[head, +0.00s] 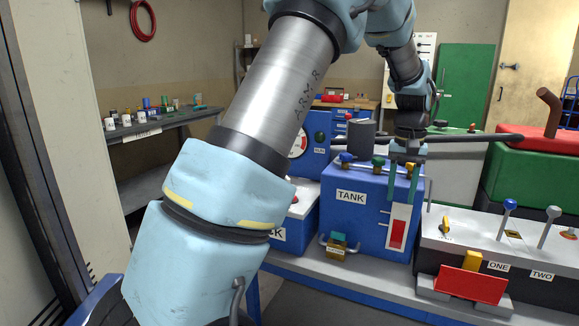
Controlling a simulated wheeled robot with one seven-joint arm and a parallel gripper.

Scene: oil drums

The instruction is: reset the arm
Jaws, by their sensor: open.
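My light-blue and grey arm rises from the lower left across the middle of the head view, bends at the top and comes down at the right. My gripper (403,192) points down with two thin teal fingers apart and nothing seen between them. It hangs in front of the right part of the blue box labelled TANK (350,215). I cannot tell whether the fingers touch the box.
Small valves (379,163) top the tank near my gripper. At right is a panel with levers (509,205) and a red plate (470,284). A shelf (165,131) with small containers stands at left.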

